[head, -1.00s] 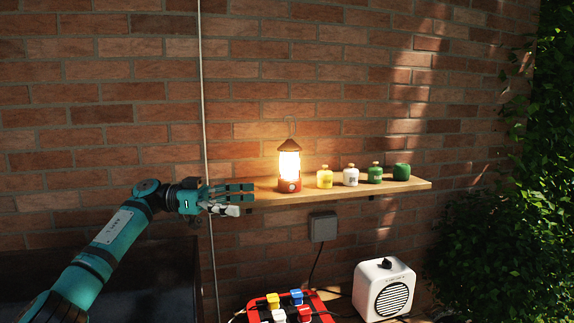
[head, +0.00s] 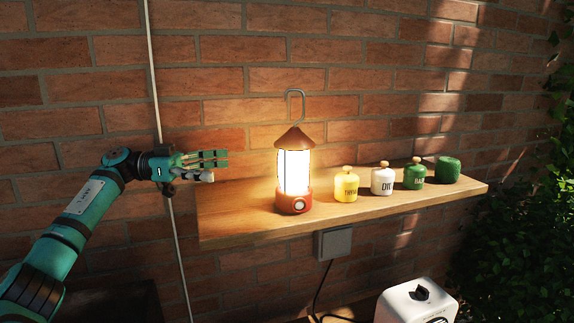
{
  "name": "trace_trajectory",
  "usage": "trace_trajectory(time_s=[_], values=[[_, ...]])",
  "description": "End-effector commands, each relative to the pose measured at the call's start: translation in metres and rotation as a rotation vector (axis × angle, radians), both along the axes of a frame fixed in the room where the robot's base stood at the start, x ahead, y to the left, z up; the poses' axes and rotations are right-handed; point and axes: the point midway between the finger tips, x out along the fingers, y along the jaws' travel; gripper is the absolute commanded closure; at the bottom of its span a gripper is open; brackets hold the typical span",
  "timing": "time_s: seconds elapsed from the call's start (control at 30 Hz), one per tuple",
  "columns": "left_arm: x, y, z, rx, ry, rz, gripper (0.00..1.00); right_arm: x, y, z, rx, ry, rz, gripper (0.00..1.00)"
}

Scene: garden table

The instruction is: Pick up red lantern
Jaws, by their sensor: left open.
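The red lantern (head: 294,199) stands upright and lit on the left half of a wooden shelf (head: 240,221). It has a brown-red cone top, a glowing body, a red base with a round knob, and a grey hook handle on top. My left gripper (head: 220,166) is open and empty, to the left of the lantern and apart from it. Its fingers point right, toward the lantern's glowing body. My right gripper is not in view.
To the lantern's right on the shelf stand a yellow jar (head: 346,187), a white jar (head: 382,181), a green jar (head: 414,176) and a green pot (head: 447,170). A grey box (head: 334,242) is on the brick wall below. A white speaker-like box (head: 416,301) stands lower right.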

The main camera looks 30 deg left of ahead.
Motion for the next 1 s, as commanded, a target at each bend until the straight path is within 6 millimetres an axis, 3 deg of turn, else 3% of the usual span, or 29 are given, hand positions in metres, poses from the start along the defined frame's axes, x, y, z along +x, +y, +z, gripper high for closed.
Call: trace_trajectory(time_s=[0.17,0.4,0.6,0.87,1.0], values=[[0.007,-0.015,0.001,0.001,0.0,-0.004,0.06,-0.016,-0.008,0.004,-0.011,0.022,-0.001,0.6],[0.031,-0.061,0.003,0.0,0.001,-0.005,0.06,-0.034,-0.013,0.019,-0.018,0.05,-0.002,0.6],[0.047,-0.093,0.003,-0.001,0.0,-0.003,0.06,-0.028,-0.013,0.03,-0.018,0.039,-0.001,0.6],[0.056,-0.11,0.002,-0.001,0.0,-0.002,0.06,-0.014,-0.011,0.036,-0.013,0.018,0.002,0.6],[0.066,-0.129,0.004,-0.002,0.0,-0.004,0.06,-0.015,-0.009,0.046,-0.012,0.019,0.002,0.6]])
